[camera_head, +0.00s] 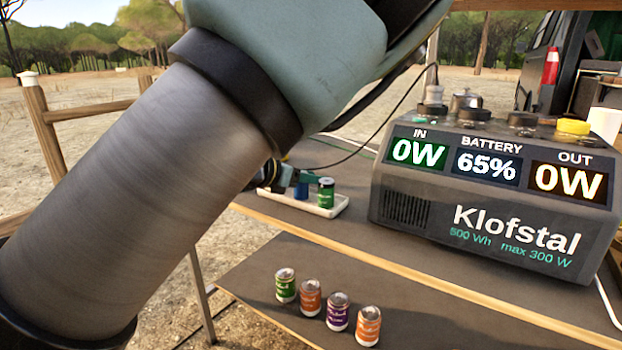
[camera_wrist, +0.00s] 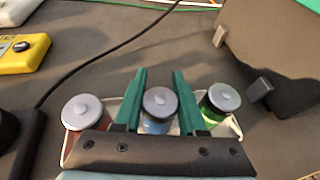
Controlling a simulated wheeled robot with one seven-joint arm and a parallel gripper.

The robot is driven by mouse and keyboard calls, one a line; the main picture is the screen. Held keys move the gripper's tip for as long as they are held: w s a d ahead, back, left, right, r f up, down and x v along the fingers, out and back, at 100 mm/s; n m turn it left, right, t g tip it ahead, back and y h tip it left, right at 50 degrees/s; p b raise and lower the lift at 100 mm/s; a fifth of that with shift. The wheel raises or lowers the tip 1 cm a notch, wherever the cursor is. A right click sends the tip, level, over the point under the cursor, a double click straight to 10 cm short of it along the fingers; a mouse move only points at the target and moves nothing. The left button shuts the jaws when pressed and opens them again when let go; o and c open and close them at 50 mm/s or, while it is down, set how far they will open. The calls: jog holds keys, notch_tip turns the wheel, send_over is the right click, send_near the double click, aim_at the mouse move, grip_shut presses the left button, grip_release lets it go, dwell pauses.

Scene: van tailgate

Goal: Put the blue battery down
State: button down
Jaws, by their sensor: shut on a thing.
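The blue battery (camera_wrist: 155,127) is between the two green fingers of my gripper (camera_wrist: 158,100), which is shut on it. In the head view the blue battery (camera_head: 301,190) shows small below my gripper (camera_head: 300,179), upright over the white tray (camera_head: 325,211). I cannot tell whether its base touches the tray. In the wrist view the tray (camera_wrist: 236,127) also holds a red battery (camera_wrist: 83,113) on the left and a green battery (camera_wrist: 219,101) on the right. The green battery (camera_head: 326,193) also shows in the head view; the red one is hidden there by my arm.
A large Klofstal power station (camera_head: 490,190) stands right of the tray. A black cable (camera_wrist: 100,63) runs across the table behind. A yellow device (camera_wrist: 22,54) lies at the left in the wrist view. Several cans (camera_head: 337,311) stand on the lower shelf.

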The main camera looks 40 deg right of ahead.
jog(key=shift+f, duration=0.15)
jog(key=shift+c, duration=2.4)
grip_release()
jog(key=shift+r, duration=0.25)
jog(key=p+v, duration=0.1)
jog(key=v, duration=1.1)
